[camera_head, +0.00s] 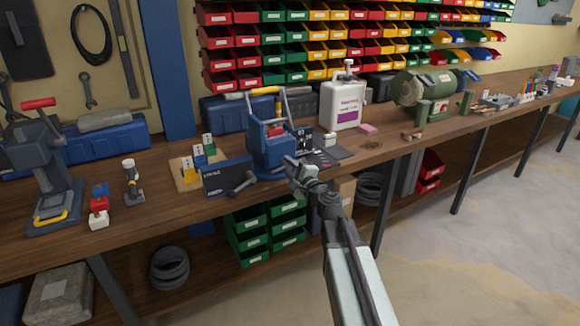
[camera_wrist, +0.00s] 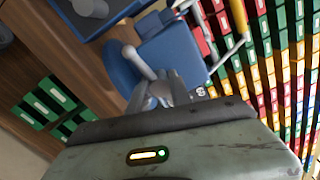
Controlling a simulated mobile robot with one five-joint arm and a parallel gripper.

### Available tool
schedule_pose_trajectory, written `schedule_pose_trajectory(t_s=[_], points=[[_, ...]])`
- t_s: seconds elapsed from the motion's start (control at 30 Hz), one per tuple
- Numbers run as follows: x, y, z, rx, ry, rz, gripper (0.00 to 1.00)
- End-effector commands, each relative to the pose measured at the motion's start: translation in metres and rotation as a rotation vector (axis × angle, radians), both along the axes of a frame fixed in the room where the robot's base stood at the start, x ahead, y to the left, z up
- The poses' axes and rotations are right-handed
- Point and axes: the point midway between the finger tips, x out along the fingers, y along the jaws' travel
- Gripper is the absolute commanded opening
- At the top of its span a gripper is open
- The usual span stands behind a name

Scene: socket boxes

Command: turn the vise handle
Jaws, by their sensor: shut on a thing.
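The blue vise (camera_head: 268,153) stands near the front edge of the workbench, left of centre in the head view. My gripper (camera_head: 303,172) is at its right front side, above the bench edge. In the wrist view, the vise's blue body (camera_wrist: 172,50) fills the upper middle. The two fingers are shut on the bar's lower end. In the head view, my gripper hides most of the handle.
A dark box (camera_head: 227,177) stands left of the vise. A white jug (camera_head: 343,106) and a green machine (camera_head: 420,90) stand to the right. A press with a red handle (camera_head: 40,103) is far left. Red bins (camera_head: 232,82) line the wall. The floor (camera_head: 450,260) at right is clear.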

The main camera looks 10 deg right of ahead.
Motion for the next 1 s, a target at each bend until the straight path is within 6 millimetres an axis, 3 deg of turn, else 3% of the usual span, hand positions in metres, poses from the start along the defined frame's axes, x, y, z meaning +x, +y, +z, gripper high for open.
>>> schedule_pose_trajectory(t_s=[0.5,1.0], points=[[-0.0005,-0.0004,-0.0007,0.439,0.143,-0.002,0.00],[-0.0005,0.0010,-0.0003,0.667,0.217,0.001,0.00]])
